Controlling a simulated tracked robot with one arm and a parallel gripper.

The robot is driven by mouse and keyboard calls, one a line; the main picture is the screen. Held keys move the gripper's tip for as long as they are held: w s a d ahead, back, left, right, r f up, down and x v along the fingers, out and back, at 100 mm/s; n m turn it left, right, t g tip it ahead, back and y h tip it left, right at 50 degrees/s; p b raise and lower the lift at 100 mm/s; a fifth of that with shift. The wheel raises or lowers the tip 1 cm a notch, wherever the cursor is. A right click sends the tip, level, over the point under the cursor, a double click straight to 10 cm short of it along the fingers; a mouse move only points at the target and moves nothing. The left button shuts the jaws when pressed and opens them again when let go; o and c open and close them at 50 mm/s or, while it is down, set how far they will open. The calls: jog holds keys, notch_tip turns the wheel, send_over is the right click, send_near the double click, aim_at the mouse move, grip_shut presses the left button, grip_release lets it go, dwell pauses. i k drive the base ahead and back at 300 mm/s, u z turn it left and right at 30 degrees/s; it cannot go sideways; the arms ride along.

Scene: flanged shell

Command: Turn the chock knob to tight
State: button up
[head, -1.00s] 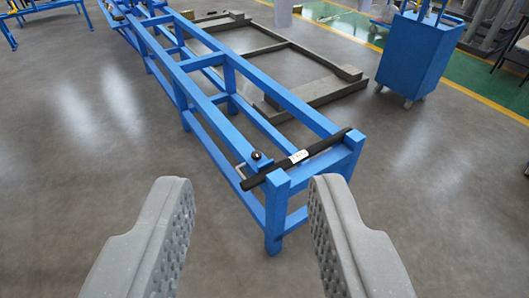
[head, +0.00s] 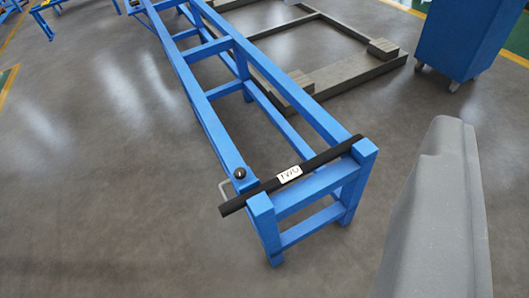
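A small black round knob (head: 239,173) sits on a blue block at the near left corner of the long blue frame (head: 228,140); I take it as the chock knob. Its turn position cannot be read. A bent grey rod (head: 224,188) sticks out beside it. A black bar (head: 325,157) with a white label (head: 289,174), seemingly reading "TWO", lies across the frame's near end. One grey finger of my gripper (head: 430,215) shows at the lower right, apart from the frame and knob. Bare floor shows on both sides of it; the other finger is out of view.
A grey metal floor frame (head: 345,72) lies behind the blue frame. A blue wheeled cabinet (head: 460,42) stands at the upper right. Open grey floor (head: 110,200) lies left of and in front of the blue frame.

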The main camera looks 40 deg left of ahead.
aim_at(240, 173)
jog(key=u, duration=0.45)
jog(key=i, duration=1.15)
jog(key=u, duration=0.9)
